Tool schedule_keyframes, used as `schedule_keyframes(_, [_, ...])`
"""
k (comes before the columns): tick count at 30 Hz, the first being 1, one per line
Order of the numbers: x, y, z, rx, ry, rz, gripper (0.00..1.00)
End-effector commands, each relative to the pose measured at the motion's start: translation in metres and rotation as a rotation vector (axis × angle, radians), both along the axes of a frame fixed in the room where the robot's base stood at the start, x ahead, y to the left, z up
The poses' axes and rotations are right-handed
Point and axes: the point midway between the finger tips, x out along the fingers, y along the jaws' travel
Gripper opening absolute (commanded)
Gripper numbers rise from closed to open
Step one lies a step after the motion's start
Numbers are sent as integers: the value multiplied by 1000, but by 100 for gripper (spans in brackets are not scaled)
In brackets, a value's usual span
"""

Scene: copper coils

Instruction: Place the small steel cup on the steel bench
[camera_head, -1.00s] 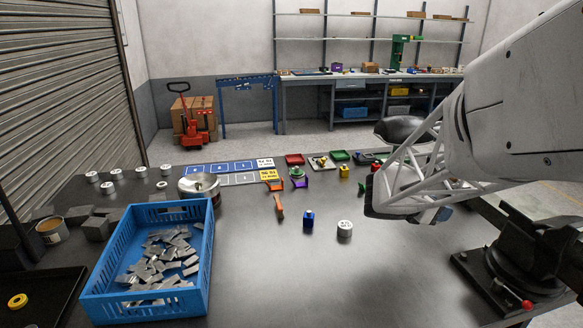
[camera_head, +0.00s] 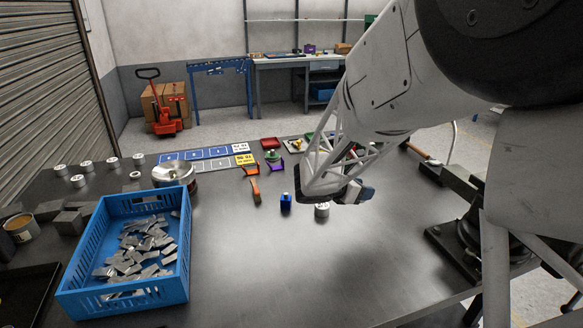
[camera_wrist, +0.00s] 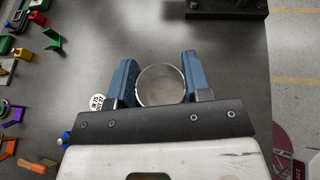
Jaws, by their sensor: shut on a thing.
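The small steel cup (camera_wrist: 160,86) shows in the wrist view as a round, shiny, open-topped vessel between the blue fingers of my gripper (camera_wrist: 160,70). My gripper is shut on it. In the head view my gripper (camera_head: 350,192) is over the steel bench (camera_head: 275,265), right of its middle, and I cannot make out the cup there. The bench is a broad dark metal top; it also fills much of the wrist view (camera_wrist: 225,55). I cannot tell how far the cup is above it.
A blue crate (camera_head: 125,298) of metal pieces is at left. Small coloured parts line the back. A black vise (camera_head: 470,235) is at right. The front middle is clear.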

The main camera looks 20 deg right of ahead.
Motion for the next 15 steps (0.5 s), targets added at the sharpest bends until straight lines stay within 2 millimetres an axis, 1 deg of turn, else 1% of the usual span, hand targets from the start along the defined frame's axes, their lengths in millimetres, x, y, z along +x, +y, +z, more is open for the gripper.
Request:
schedule_keyframes(1, [9,11,-7,0,3,12,22])
schedule_keyframes(6, [34,43,-29,2,5,40,22])
schedule_keyframes(11, [55,76,-50,2,5,66,22])
schedule_keyframes(15, [72,106,-69,1,4,89,22])
